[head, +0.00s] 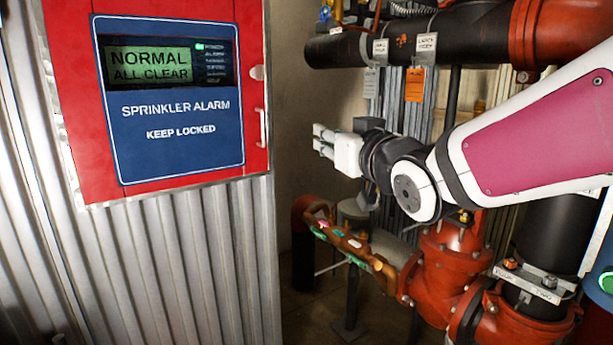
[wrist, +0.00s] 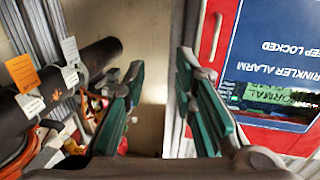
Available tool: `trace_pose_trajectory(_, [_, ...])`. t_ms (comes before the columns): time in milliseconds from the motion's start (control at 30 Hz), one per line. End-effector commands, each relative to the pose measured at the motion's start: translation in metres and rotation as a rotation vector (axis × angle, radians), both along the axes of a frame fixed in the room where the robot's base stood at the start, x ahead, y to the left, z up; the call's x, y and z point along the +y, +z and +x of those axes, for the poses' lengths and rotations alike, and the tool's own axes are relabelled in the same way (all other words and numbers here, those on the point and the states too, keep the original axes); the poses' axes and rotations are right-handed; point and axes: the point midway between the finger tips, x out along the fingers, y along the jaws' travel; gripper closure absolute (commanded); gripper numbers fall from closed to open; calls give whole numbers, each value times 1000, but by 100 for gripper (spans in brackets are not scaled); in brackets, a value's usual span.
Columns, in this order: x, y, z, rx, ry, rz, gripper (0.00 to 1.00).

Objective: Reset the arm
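My white arm (head: 540,135) reaches in from the right in the head view, bent at a dark joint. My gripper (head: 318,139) points left, in front of the bare wall between the alarm panel and the pipes. In the wrist view its two green-padded fingers (wrist: 160,85) stand wide apart with nothing between them. The red sprinkler alarm panel (head: 170,95) is left of the gripper and apart from it. Its screen (head: 150,63) reads "NORMAL ALL CLEAR". The panel (wrist: 275,75) shows upside down at the right in the wrist view.
A dark pipe (head: 340,50) with hanging tags, one an orange tag (head: 414,84), runs behind and above my arm. Red valve bodies (head: 450,270) and a brown pipe with coloured marks (head: 350,243) lie below. Corrugated metal (head: 180,265) is under the panel.

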Motion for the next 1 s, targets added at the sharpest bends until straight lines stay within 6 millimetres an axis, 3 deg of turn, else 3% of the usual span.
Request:
trace_pose_trajectory(100, [-36, -30, -22, 171, -98, -64, 75])
trace_pose_trajectory(267, [-79, -78, -68, 425, -206, -138, 75])
trace_pose_trajectory(500, [-127, -144, -173, 827, -309, -210, 75])
trace_pose_trajectory(700, [-143, -181, -270, 1137, -330, -241, 75])
trace_pose_trajectory(1000, [-144, -203, -373, 1443, -301, -257, 75])
